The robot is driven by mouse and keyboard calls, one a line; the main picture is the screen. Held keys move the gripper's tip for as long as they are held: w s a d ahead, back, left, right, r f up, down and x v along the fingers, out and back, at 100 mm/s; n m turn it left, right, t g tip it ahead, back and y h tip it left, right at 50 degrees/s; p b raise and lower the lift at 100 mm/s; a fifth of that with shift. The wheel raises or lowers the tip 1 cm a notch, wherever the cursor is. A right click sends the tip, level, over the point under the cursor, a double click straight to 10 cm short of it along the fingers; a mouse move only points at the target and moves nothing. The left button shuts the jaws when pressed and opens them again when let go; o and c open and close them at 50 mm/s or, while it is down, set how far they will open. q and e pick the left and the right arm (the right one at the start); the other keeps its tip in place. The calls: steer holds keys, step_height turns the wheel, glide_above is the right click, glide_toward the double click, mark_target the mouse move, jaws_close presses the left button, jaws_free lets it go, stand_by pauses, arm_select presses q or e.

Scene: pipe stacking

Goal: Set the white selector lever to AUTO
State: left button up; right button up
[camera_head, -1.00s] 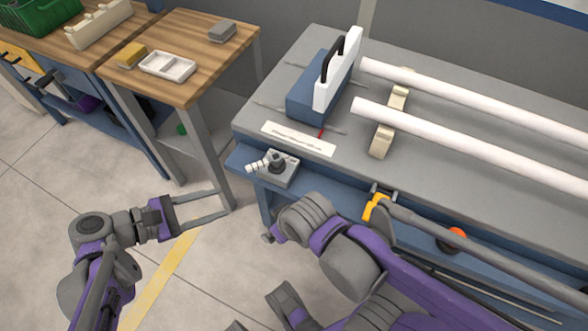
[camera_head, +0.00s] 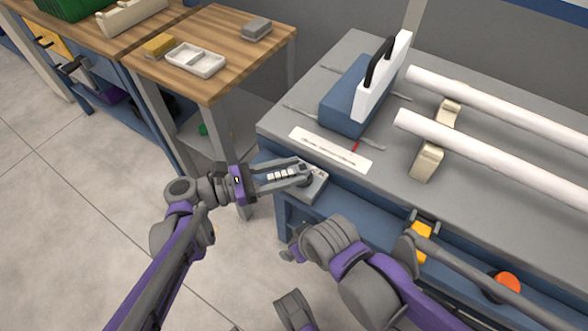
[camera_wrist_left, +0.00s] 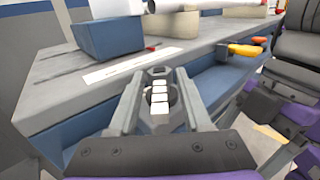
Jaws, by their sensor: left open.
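The selector is a small grey box (camera_head: 317,184) on the blue front ledge of the grey bench. Its white segmented lever (camera_head: 281,175) sticks out to the left. My left gripper (camera_head: 304,172) is open, with one finger on each side of the lever. In the left wrist view the white lever (camera_wrist_left: 160,97) lies between the two fingers of my left gripper (camera_wrist_left: 158,75), with gaps beside it. The fingertips reach the selector's dark hub. The AUTO marking cannot be read.
A white label strip (camera_head: 330,150) lies on the bench behind the selector. A blue block with a white plate and black handle (camera_head: 378,75) stands beyond it. White pipes (camera_head: 490,155) rest on supports at right. An orange button (camera_head: 507,284) is on the front. A wooden table (camera_head: 222,35) stands left.

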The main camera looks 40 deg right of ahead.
arm_select(q)
steer(key=shift+s+d, duration=0.15)
steer(key=shift+d, duration=0.45)
jaws_close()
stand_by(1.1)
